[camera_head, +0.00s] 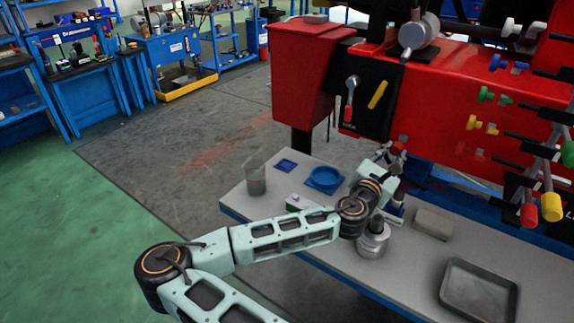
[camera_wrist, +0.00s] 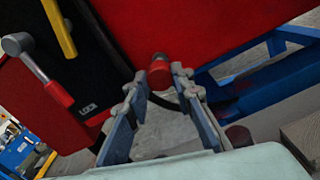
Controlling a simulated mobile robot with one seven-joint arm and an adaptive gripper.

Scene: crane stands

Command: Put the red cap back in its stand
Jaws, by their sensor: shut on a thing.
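My gripper (camera_head: 388,152) is raised over the far side of the grey bench, in front of the red machine. In the wrist view its two fingers (camera_wrist: 160,80) are closed around the red cap (camera_wrist: 160,72), held at the fingertips clear of the bench. In the head view the cap (camera_head: 398,145) shows as a small red spot at the fingertips. I cannot tell for certain which object is its stand. A blue square piece (camera_head: 286,165) and a blue round dish (camera_head: 325,181) lie on the bench, left of my gripper.
A clear beaker (camera_head: 255,178) stands at the bench's left end. The red machine (camera_head: 450,100), with coloured handles, rises behind the bench.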

